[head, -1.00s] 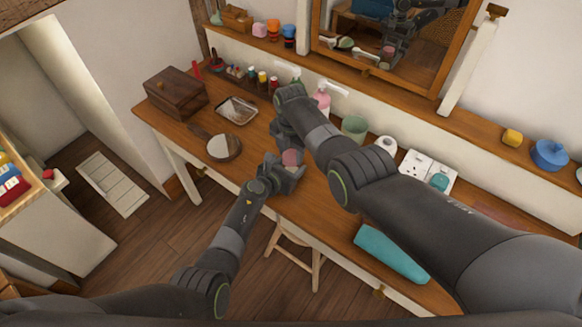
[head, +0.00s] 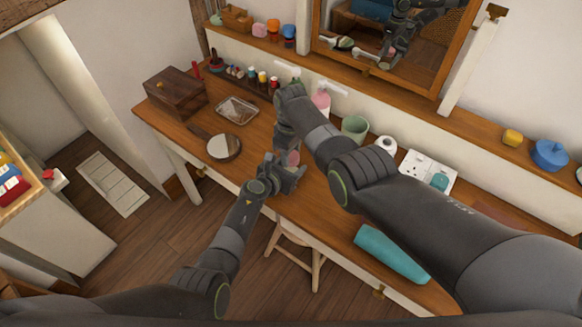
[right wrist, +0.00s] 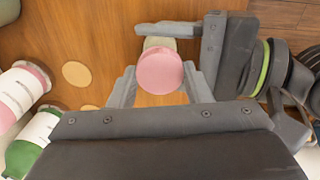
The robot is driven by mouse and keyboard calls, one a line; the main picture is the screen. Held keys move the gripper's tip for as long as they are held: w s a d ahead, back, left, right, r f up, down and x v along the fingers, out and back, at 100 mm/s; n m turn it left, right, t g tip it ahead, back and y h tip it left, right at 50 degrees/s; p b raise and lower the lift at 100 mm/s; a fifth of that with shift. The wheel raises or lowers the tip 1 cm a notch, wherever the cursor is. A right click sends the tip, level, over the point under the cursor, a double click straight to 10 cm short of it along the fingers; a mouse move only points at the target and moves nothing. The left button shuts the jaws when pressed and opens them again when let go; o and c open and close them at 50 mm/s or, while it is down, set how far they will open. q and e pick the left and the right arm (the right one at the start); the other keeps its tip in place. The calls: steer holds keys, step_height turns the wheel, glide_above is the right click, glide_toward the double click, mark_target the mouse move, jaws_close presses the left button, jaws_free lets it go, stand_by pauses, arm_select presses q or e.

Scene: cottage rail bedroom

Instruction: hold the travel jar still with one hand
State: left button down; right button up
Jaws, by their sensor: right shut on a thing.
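The travel jar (head: 293,158) has a round pink lid and stands near the table's front edge, partly hidden by my grippers. In the right wrist view its lid (right wrist: 160,73) shows from above, with a strip of pale body behind it. My right gripper (right wrist: 160,80) reaches down from above and is shut on the jar, a finger at each side of the lid. My left gripper (head: 286,172) is low around the jar from the front, its fingers spread. One left finger shows just beyond the jar in the right wrist view; the other is hidden.
On the wooden table (head: 330,205) are a hand mirror (head: 223,147), a metal tray (head: 237,110), a wooden box (head: 176,92), a green cup (head: 355,127) and a teal roll (head: 390,253). Pink and green bottles stand close behind the jar. A stool (head: 297,250) is below.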

steer(key=m, duration=0.8)
steer(key=o, duration=1.2)
steer(key=shift+c, duration=0.2)
steer(key=shift+r, duration=0.1)
steer(key=shift+a+r, duration=0.1)
steer(key=shift+r, duration=0.45)
step_height(320, 180, up, 11)
steer(key=shift+f, duration=0.15)
